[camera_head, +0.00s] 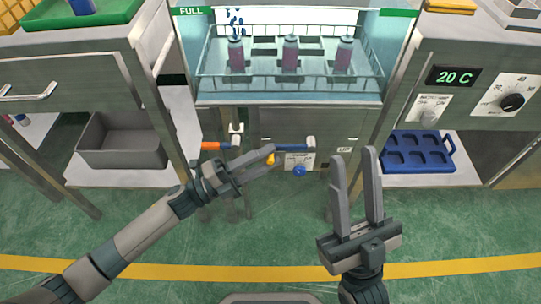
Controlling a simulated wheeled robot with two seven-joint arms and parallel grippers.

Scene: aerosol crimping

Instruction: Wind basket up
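The wire basket (212,83) sits in the glass-sided tank at the top centre. It holds several pink-grey cans, three of them clearly visible: one on the left (236,54), one in the middle (290,54) and one on the right (343,55). My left gripper (272,157) reaches in front of the tank's lower panel. Its fingertips are at a small yellow part (270,160), beside a blue bar (292,147) with a white end. Whether the fingers grip the yellow part is unclear.
An orange-and-white handle (215,146) and a blue knob (299,171) are on the panel. A grey bin (120,142) stands on the left shelf, a blue rack (418,152) on the right one. A "20 C" display (454,76) is on the right cabinet. Blue dots rise near the left can.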

